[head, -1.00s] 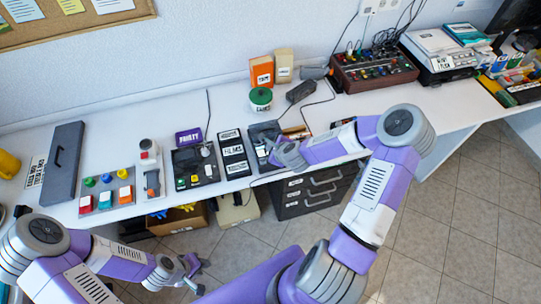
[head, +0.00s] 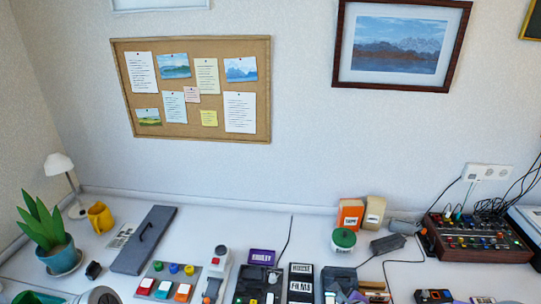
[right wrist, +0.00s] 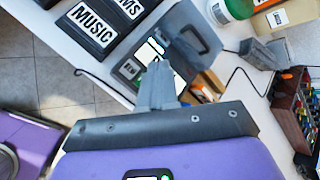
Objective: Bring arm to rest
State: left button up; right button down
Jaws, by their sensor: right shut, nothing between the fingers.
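My right gripper (right wrist: 160,88) shows in the right wrist view, its grey fingers together with nothing between them. It is above the bench near a grey open case (right wrist: 192,45), which also shows at the bottom of the head view (head: 340,279). I cannot tell whether the fingers touch the case. In the head view only a small part of the right gripper may show at the bottom edge. A grey round joint of my left arm (head: 101,296) shows at the bottom left; my left gripper is outside the frame.
A black box marked MUSIC (right wrist: 92,28) and a FILMS box (head: 300,281) stand beside the case. Coloured button panels (head: 165,283), a green-lidded tub (head: 343,241), a cabled black adapter (head: 387,244) and a knobbed mixer (head: 477,238) crowd the bench. The wall is behind.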

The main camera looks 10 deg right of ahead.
jog(key=s+a+f+n+g+y, duration=0.2)
jog(key=s+a+f+n, duration=0.2)
jog(key=a+n, duration=0.25)
jog(key=s+a+f+n+g+y, duration=0.2)
jog(key=s+a+f+n, duration=0.35)
jog(key=a, duration=0.25)
jog(key=s+a+f+n+g, duration=0.2)
jog(key=s+n, duration=0.4)
jog(key=s+a+f+n+g, duration=0.2)
jog(key=s+n, duration=0.3)
jog(key=n, duration=0.1)
jog(key=shift+s+a+g, duration=0.3)
jog(key=shift+s+a, duration=0.05)
jog(key=shift+s, duration=0.05)
jog(key=shift+d, duration=0.1)
